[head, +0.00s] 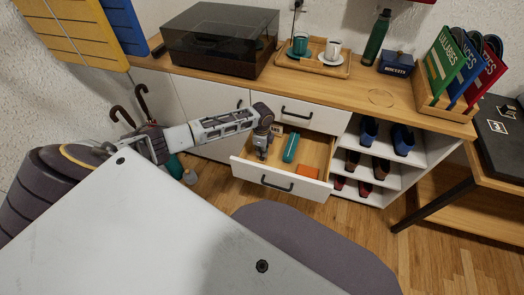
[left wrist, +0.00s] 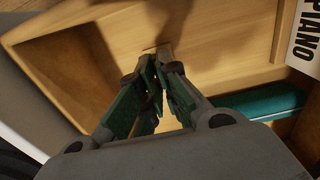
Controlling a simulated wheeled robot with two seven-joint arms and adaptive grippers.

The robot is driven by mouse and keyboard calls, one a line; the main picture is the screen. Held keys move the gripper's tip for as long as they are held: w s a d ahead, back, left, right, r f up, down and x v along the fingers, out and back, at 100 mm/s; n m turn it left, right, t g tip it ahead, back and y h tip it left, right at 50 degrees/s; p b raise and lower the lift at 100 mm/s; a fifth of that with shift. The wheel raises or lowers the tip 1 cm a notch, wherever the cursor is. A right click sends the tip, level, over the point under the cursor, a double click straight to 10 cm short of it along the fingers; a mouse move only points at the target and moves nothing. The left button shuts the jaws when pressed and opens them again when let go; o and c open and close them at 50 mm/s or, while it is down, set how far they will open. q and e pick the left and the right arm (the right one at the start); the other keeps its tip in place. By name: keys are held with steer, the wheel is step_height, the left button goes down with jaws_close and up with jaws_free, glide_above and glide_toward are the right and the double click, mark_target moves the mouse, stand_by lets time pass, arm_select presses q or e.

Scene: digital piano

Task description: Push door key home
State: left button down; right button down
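No door key can be made out in either view. My left gripper (head: 262,156) reaches down into the open drawer (head: 290,182) of the white cabinet, near the drawer's left side. In the left wrist view its two green-padded fingers (left wrist: 157,52) come together at the tips above the bare wooden drawer bottom (left wrist: 215,35). The fingers look shut, and nothing can be made out between them. A teal case (head: 291,148) lies just right of the gripper, and it also shows in the left wrist view (left wrist: 262,104). My right gripper is not in view.
An orange item (head: 307,172) lies in the drawer's front right. A white card lettered PIANO (left wrist: 305,40) lies near the teal case. The closed upper drawer (head: 310,112) is above. Shelves with shoes (head: 402,140) stand right. A dark-covered turntable (head: 222,40) is on the cabinet top.

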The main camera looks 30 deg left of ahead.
arm_select(q)
steer(key=shift+f, duration=0.3)
steer(key=c, duration=1.6)
jaws_free()
steer(key=shift+o, duration=0.2)
steer(key=shift+r, duration=0.1)
steer(key=shift+r+p, duration=2.4)
steer(key=shift+p, duration=0.35)
